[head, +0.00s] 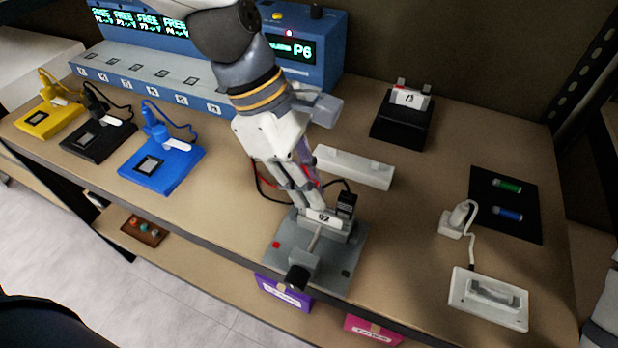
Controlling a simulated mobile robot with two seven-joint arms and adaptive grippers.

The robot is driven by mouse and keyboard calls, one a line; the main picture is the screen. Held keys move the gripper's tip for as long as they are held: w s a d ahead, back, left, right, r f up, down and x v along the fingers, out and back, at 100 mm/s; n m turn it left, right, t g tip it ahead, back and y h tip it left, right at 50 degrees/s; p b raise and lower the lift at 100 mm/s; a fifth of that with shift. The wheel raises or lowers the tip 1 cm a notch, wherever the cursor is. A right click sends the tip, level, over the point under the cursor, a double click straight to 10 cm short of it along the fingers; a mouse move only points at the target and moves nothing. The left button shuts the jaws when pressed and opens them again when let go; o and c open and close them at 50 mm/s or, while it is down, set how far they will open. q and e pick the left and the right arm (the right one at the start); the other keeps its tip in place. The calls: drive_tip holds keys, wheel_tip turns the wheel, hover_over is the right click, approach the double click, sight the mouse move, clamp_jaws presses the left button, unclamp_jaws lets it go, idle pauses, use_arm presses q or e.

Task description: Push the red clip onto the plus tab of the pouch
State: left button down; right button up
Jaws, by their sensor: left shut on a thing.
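The pouch (326,218), a pale piece with a "92" label, stands in a grey clamp fixture (345,262) near the table's front edge. A black clip (347,203) sits at the pouch's right side, with a black lead running back from it. My left gripper (310,201) reaches down from above and is shut at the pouch's left side. Bits of red show by its fingers, and a red lead runs to them; the red clip itself is mostly hidden. The plus tab is hidden behind the fingers, so contact cannot be told. My right gripper is not in view.
A white block (352,168) lies behind the fixture. A black stand (402,122) holds another pouch. Yellow (38,121), black (85,143) and blue (165,173) units stand left. A black mat (512,222) and white device (488,310) are right. Table is clear left of the fixture.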

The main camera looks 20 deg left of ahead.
use_arm(q)
drive_tip(key=c, duration=1.5)
unclamp_jaws()
